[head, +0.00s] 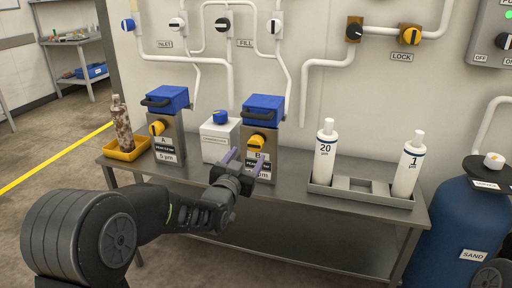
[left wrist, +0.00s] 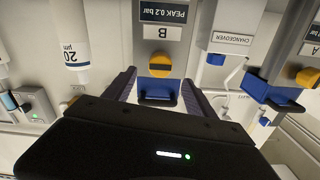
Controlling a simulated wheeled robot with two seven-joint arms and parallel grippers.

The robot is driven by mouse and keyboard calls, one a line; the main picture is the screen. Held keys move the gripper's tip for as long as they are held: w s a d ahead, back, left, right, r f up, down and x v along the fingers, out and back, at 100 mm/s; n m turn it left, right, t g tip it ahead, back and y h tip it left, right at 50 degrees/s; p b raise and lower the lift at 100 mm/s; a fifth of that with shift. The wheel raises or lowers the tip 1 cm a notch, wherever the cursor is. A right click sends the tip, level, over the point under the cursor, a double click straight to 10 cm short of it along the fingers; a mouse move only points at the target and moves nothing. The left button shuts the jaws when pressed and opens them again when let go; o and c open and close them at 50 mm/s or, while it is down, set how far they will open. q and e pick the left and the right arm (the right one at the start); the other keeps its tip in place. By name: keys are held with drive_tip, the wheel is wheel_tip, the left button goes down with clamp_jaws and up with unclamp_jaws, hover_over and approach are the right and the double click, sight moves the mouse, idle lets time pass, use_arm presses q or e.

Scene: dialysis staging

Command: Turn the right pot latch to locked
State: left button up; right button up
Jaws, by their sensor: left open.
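The right pot B (head: 262,112) is a grey metal housing with a blue lid and dark handle, standing on the steel bench. Its yellow latch (head: 257,141) is on the front below the lid; I cannot tell its setting. My left gripper (head: 245,166) is open and empty in front of this pot, just below the latch in the picture. In the left wrist view, which looks upside down, the yellow latch (left wrist: 160,66) and blue lid (left wrist: 158,90) lie between the open fingers, apparently untouched. My right gripper is not seen.
The left pot A (head: 167,105) has a similar yellow latch (head: 156,128). A white box (head: 220,140) with a blue knob stands between the pots. A grey tray (head: 360,196) with two white cartridges is to the right. A yellow tray (head: 127,149) holds a stained cartridge.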

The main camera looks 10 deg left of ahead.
sight(254, 146)
use_arm(q)
drive_tip(key=shift+w, duration=0.1)
drive_tip(key=w, duration=0.7)
drive_tip(key=shift+w+d+f, duration=0.1)
drive_tip(key=shift+w+d, duration=0.1)
drive_tip(key=shift+w, duration=0.1)
drive_tip(key=shift+c, duration=0.5)
drive_tip(key=c, duration=1.3)
